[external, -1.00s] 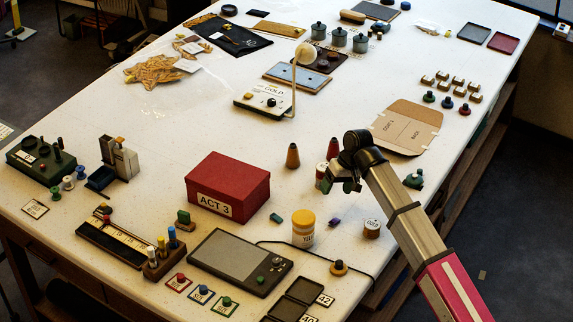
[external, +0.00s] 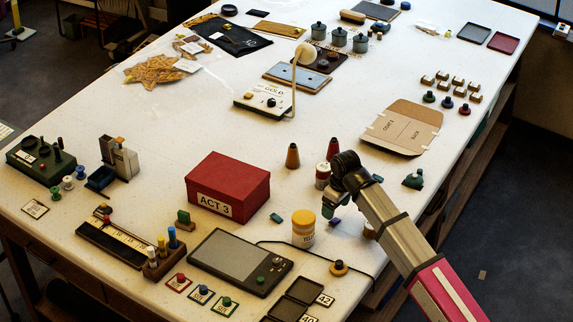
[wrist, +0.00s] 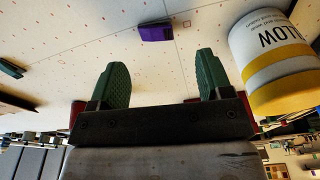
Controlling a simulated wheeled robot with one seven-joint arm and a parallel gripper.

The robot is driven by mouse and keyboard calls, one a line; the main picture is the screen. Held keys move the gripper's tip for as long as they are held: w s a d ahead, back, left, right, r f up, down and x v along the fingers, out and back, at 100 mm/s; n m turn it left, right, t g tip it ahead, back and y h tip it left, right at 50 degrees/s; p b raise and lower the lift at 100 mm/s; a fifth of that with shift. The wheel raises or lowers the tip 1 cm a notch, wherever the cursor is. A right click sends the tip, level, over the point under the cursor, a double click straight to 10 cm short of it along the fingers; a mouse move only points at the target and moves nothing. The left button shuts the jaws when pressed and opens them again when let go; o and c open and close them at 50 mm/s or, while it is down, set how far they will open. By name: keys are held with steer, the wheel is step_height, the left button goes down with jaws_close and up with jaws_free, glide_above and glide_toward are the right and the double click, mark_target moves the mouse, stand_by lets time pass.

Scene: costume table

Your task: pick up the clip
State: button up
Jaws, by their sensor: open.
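The small purple block-like thing (external: 334,222), which may be the clip, lies on the table beside the yellow-lidded jar (external: 303,228). In the wrist view, the purple thing (wrist: 155,32) lies beyond the fingertips, roughly in line with the gap between them. My gripper (external: 328,208) is over the table just behind it, close to the jar. In the wrist view, my gripper (wrist: 164,80) has its two green fingers wide apart with nothing between them. A small teal piece (external: 277,217) lies left of the jar and could also be a clip.
The yellow-banded jar (wrist: 272,60) stands close on the right in the wrist view. A red box (external: 228,187) is to the left. A black cable curves past the jar.

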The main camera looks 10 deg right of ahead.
mark_target(335, 220)
steer(key=shift+w+d+f, duration=0.1)
steer(key=shift+f, duration=2.5)
steer(key=c, duration=1)
